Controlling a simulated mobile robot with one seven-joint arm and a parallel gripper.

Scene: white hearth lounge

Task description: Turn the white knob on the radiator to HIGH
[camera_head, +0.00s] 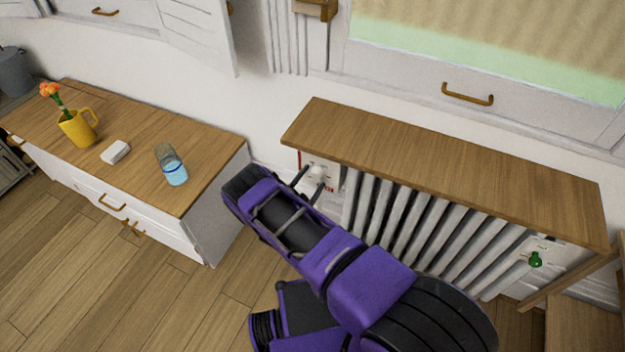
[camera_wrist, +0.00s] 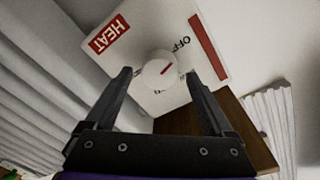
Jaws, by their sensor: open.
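The white knob (camera_wrist: 159,69) sits on a white panel (camera_wrist: 186,27) with a red "HEAT" label and a red bar along one edge. In the head view the knob (camera_head: 317,173) is at the left end of the radiator (camera_head: 400,222), under the wooden shelf. My gripper (camera_wrist: 160,78) is open, with one finger on each side of the knob and gaps showing. It also shows in the head view (camera_head: 310,184) at the knob. I cannot tell if the fingers touch the panel.
The wooden shelf (camera_head: 450,170) overhangs the radiator. A green knob (camera_head: 535,259) is at the radiator's right end.

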